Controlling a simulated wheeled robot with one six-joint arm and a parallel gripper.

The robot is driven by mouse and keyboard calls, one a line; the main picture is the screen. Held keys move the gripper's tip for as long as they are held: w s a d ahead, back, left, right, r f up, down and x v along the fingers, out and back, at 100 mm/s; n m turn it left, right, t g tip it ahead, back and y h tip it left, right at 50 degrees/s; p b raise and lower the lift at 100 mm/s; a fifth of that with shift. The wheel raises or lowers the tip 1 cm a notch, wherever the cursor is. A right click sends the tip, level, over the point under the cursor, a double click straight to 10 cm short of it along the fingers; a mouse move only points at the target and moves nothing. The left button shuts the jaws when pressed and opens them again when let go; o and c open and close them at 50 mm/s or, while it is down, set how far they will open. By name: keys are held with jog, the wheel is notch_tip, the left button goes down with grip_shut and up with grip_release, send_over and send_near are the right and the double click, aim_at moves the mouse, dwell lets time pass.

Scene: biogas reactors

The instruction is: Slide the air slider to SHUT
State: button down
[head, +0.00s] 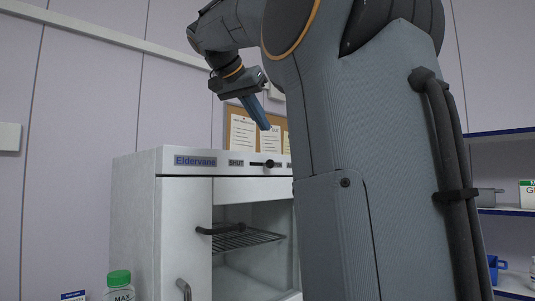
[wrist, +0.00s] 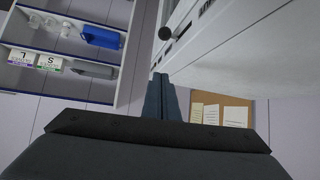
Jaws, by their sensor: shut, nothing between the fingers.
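The air slider (head: 269,163) is a small dark knob on a horizontal slot in the front top panel of the white Eldervane cabinet (head: 135,200). The SHUT label is left of the slot, and the knob stands about mid-slot in what shows; the label at the right end is partly hidden by my arm. In the wrist view the round dark knob (wrist: 165,33) sticks out from the panel, ahead of the fingertips. My gripper (head: 266,127) is shut and empty, its blue fingers pointing down above the knob and apart from it. It also shows in the wrist view (wrist: 161,77).
The cabinet's front is partly open, showing a wire rack (head: 245,239) inside. A green-capped bottle (head: 119,284) stands at the lower left. A notice board (head: 241,130) hangs behind the cabinet. Shelves (head: 505,208) with boxes and a blue container (wrist: 101,37) stand to one side.

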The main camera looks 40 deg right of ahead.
jog(key=shift+d, duration=0.1)
jog(key=p, duration=0.2)
send_over(270, 164)
jog(key=w+d, duration=0.2)
jog(key=d, duration=0.2)
notch_tip(270, 164, down, 6)
jog(key=r, duration=0.1)
jog(key=shift+s+a+f+p, duration=0.2)
jog(key=shift+a+f+p, duration=0.15)
jog(key=shift+a+f, duration=0.25)
jog(key=shift+s+a+f+p, duration=0.15)
jog(key=shift+a+f+p, duration=0.2)
jog(key=shift+a+f, duration=0.2)
jog(key=shift+s+a+f, duration=0.1)
jog(key=shift+a+f, duration=0.25)
jog(key=shift+f, duration=0.2)
